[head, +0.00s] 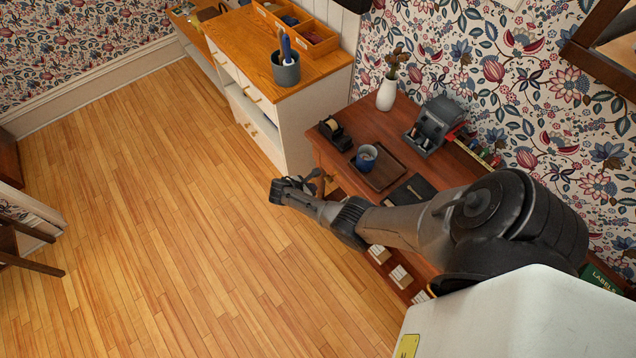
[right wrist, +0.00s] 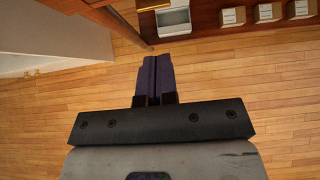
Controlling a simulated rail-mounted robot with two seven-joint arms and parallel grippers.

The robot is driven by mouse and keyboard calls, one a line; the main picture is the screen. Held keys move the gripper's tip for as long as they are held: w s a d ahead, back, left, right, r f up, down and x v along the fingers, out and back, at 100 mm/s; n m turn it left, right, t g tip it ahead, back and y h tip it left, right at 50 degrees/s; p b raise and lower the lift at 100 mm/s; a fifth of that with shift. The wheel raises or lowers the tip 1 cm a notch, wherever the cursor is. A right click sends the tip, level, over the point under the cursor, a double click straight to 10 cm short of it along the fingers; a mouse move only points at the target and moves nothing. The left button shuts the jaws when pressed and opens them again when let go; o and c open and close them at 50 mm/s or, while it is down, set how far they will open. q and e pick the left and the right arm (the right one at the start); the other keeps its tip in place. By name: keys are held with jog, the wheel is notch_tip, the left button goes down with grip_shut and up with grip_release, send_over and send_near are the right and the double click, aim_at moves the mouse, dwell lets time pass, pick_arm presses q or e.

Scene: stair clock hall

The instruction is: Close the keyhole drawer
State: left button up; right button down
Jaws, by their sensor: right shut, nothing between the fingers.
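The keyhole drawer cannot be made out for certain in either view. The reddish-brown wooden desk (head: 410,118) stands against the wallpapered wall, and its front is partly hidden behind my right arm. My right gripper (head: 280,191) is out over the floor in front of the desk's left end. In the right wrist view its two dark fingers (right wrist: 155,80) are pressed together with nothing between them, and wooden floor shows beyond them. I cannot tell whether the gripper touches the desk. My left gripper is not in view.
The floor (head: 150,220) is clear.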

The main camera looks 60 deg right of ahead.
jog(key=p+v, duration=0.2)
jog(key=v, duration=0.7)
jog(key=shift+r, duration=0.25)
